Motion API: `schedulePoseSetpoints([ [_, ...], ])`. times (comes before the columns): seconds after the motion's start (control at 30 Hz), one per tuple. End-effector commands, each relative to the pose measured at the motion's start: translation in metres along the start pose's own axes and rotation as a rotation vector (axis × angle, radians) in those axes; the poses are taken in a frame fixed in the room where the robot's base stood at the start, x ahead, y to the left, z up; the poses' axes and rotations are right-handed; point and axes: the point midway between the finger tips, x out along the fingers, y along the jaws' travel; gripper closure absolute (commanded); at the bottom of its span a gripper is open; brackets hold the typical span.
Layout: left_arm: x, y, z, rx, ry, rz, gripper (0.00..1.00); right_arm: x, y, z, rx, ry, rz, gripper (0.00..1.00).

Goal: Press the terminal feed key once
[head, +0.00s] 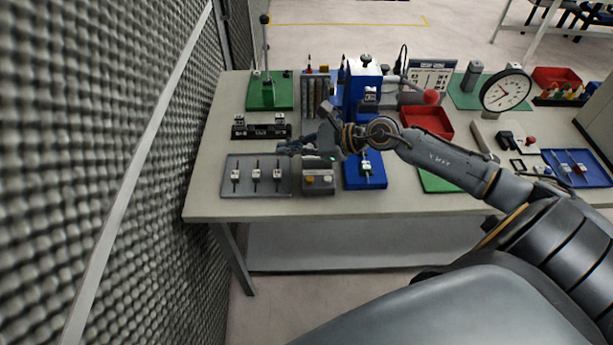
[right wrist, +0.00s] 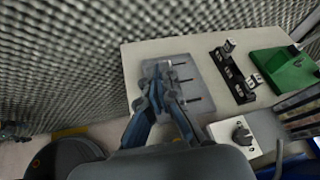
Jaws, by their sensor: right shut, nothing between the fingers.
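A small grey control box (head: 318,188) stands near the table's front edge, with a yellow button (head: 310,179) and a pale button (head: 328,178) on its front part. I cannot read any label that marks the feed key. My right gripper (head: 284,149) is shut and empty. It hangs above the back right part of the grey tray, left of the box and apart from the buttons. In the right wrist view its fingertips (right wrist: 160,76) show in front of the tray. My left gripper is not in view.
The grey tray (head: 268,189) holds several small tools with white tags. A blue press (head: 362,85) with a blue base stands right of the box. A black rail block (head: 261,130) and a green plate (head: 284,92) lie behind. A foam wall rises on the left.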

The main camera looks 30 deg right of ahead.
Motion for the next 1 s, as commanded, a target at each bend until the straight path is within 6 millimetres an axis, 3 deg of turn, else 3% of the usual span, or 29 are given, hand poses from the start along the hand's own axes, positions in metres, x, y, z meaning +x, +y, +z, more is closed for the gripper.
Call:
schedulePoseSetpoints([
  [0.1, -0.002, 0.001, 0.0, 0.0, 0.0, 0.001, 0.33, -0.019, -0.013, -0.028, -0.238, 0.174, 0.075, 1.0],
  [0.3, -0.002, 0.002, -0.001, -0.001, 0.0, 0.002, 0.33, -0.038, -0.025, -0.052, -0.395, 0.309, 0.139, 1.0],
  [0.77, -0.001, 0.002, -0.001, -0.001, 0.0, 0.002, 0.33, -0.039, -0.024, -0.055, -0.405, 0.32, 0.146, 1.0],
  [1.0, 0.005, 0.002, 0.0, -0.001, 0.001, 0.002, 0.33, -0.032, -0.019, -0.069, -0.404, 0.318, 0.146, 1.0],
])
